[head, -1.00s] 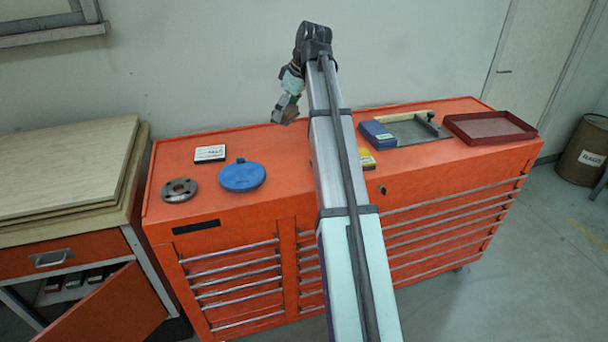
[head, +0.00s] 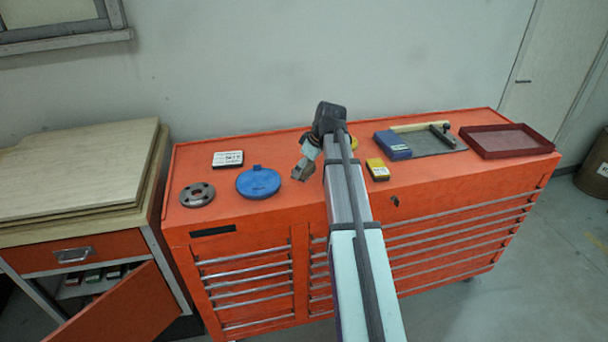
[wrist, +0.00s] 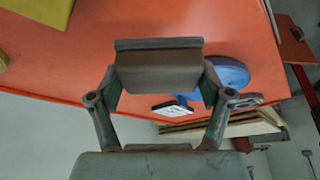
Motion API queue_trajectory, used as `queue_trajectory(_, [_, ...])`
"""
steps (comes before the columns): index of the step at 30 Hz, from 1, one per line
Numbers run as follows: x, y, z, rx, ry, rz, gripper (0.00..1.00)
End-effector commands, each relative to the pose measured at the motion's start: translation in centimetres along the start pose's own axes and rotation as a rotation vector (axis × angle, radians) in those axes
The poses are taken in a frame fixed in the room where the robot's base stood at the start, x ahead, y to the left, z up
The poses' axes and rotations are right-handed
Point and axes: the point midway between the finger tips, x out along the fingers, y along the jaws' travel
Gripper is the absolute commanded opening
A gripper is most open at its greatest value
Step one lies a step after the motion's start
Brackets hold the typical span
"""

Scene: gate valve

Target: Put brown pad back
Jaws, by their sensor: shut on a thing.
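My gripper (head: 303,171) is over the orange cabinet top (head: 320,199), just right of the blue round lid (head: 258,182). In the wrist view my gripper (wrist: 158,85) is shut on the brown pad (wrist: 158,77), a dull brown block held between the two fingers. In the head view the pad is small and hard to tell from the fingertips. The gap between the pad and the cabinet top cannot be judged exactly.
A metal flange (head: 197,194) and a black-and-white box (head: 228,159) lie left. Right of my arm are a yellow box (head: 377,169), a blue box (head: 393,145) and a red tray (head: 507,141). A yellow round thing (head: 353,143) is partly hidden behind my arm.

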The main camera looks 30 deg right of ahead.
Motion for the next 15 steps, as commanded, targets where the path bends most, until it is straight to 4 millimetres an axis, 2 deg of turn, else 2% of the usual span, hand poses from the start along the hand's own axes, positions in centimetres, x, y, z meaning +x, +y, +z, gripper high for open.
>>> queue_trajectory(10, [3.0, -0.1, 1.3, 0.001, -0.001, -0.002, 0.46])
queue_trajectory(15, [3.5, 0.0, 1.5, 0.000, 0.000, 0.000, 0.46])
